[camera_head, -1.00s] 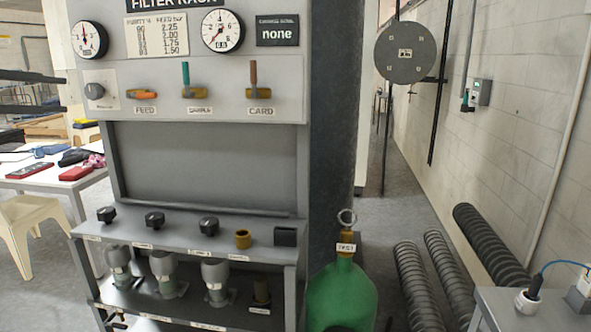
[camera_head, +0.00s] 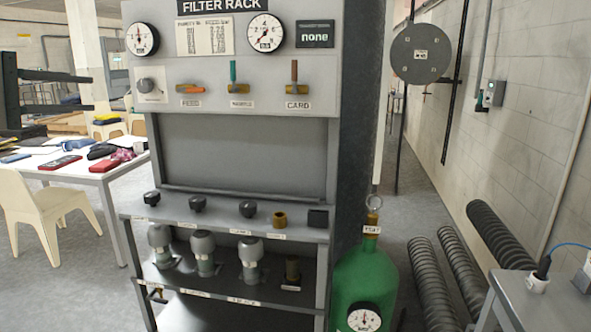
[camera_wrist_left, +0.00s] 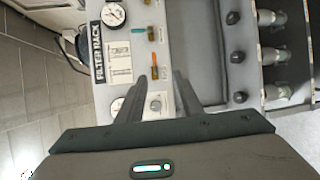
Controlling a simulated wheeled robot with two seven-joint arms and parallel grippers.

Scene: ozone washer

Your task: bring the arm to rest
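My left gripper (camera_head: 88,93) shows at the left edge of the head view. Its two dark fingers are apart with nothing between them. In the left wrist view the same fingers (camera_wrist_left: 160,88) are spread, pointing at the front of the grey filter rack (camera_head: 240,160). The rack also fills much of the left wrist view, turned on its side. In the head view the gripper is left of the rack, clear of its panel in the picture. My right gripper is in neither view.
A green gas tank (camera_head: 363,285) with a gauge stands right of the rack. Black corrugated hoses (camera_head: 430,280) lie by the right wall. A grey table (camera_head: 525,315) is at lower right. A white table (camera_head: 85,175) and cream chair (camera_head: 45,215) stand at left.

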